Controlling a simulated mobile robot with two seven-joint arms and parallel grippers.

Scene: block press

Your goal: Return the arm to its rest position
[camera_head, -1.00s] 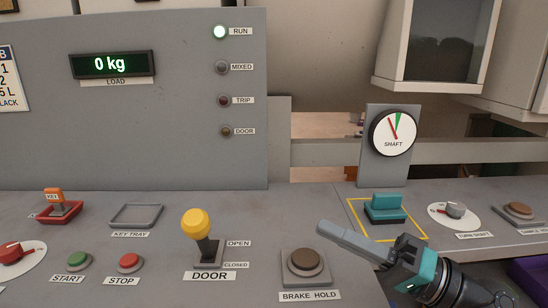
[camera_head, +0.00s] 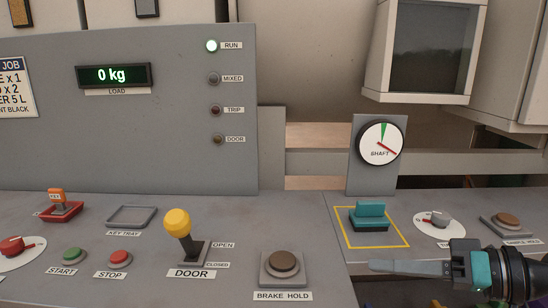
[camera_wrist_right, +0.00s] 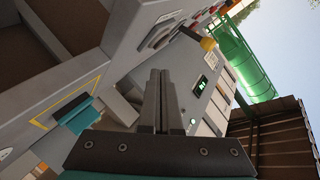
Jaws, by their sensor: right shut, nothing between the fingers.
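My right gripper (camera_head: 378,266) comes in from the lower right in the head view. Its grey fingers are together with nothing between them, pointing left above the front of the console. It is to the right of the brown BRAKE HOLD button (camera_head: 283,263) and in front of the teal block (camera_head: 370,215) in its yellow outline, apart from both. In the right wrist view the two fingers (camera_wrist_right: 160,80) lie side by side, and the teal block (camera_wrist_right: 77,117) shows at the left. My left gripper is not in view.
The grey console (camera_head: 220,218) carries a yellow DOOR lever (camera_head: 179,228), green START (camera_head: 74,255) and red STOP (camera_head: 120,258) buttons, a red key holder (camera_head: 61,211) and a turn knob (camera_head: 438,220). The RUN lamp (camera_head: 212,45) is lit. The SHAFT dial (camera_head: 380,142) stands behind the block.

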